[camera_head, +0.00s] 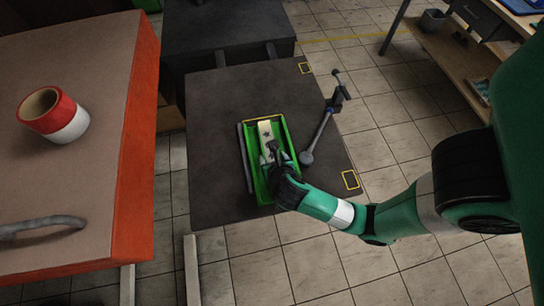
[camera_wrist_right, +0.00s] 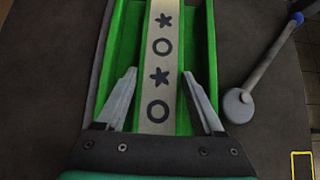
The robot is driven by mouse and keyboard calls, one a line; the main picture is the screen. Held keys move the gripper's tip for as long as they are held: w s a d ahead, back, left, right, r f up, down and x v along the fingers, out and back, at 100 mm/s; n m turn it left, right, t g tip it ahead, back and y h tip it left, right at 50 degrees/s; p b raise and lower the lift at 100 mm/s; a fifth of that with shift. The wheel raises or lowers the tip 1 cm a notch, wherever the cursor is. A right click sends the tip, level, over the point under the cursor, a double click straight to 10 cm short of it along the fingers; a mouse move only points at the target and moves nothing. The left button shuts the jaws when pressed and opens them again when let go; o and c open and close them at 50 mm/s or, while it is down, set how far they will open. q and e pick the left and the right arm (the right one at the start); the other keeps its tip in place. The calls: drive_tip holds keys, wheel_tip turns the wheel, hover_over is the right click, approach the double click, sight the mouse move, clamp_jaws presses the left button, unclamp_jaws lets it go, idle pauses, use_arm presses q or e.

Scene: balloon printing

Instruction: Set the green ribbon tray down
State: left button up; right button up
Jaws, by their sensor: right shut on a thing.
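The green ribbon tray (camera_head: 286,143) is long and narrow, over the middle of the dark table (camera_head: 213,110). A pale ribbon (camera_head: 265,128) with dark stars and rings runs along it. My right gripper (camera_head: 272,156) is at the tray's near part. In the right wrist view, the fingers of my right gripper (camera_wrist_right: 159,75) reach down on both sides of the ribbon strip, shut on the green ribbon tray (camera_wrist_right: 126,40). The exact contact is hard to see. I cannot tell whether the tray's underside touches the table. My left gripper is out of view.
A grey rod stand with a round base (camera_head: 306,157) is close to the tray's right. A thin dark bar (camera_head: 244,160) runs along its left. Yellow outlined marks (camera_head: 350,180) lie on the table's right side. An orange-edged table with a red-white roll (camera_head: 68,122) is at left.

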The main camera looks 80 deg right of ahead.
clamp_jaws()
drive_tip(key=shift+r, duration=0.15)
